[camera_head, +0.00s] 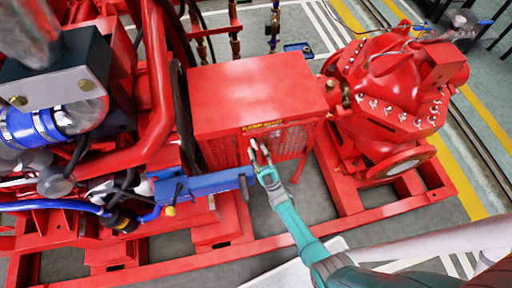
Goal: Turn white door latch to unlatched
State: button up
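My gripper (259,150), with pale grey fingers on a teal arm, is at the front of a red box-shaped guard (258,88) in the head view. Its two fingertips look apart, with a narrow gap between them. They point at the meshed front face (287,140) of the guard, just below a small yellow label (264,125). I cannot make out the white door latch; the fingers cover part of this face, and pale details there are too small to tell apart. Whether the fingers touch the guard is unclear.
A blue bar (212,184) juts out just left of my gripper. The red pump (385,85) stands to the right, and the engine with blue hoses (32,127) to the left. Red base rails (275,243) run below. Grey floor shows right of the guard.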

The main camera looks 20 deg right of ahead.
jog(key=shift+x, duration=0.8)
jog(key=shift+c, duration=0.2)
grip_shut()
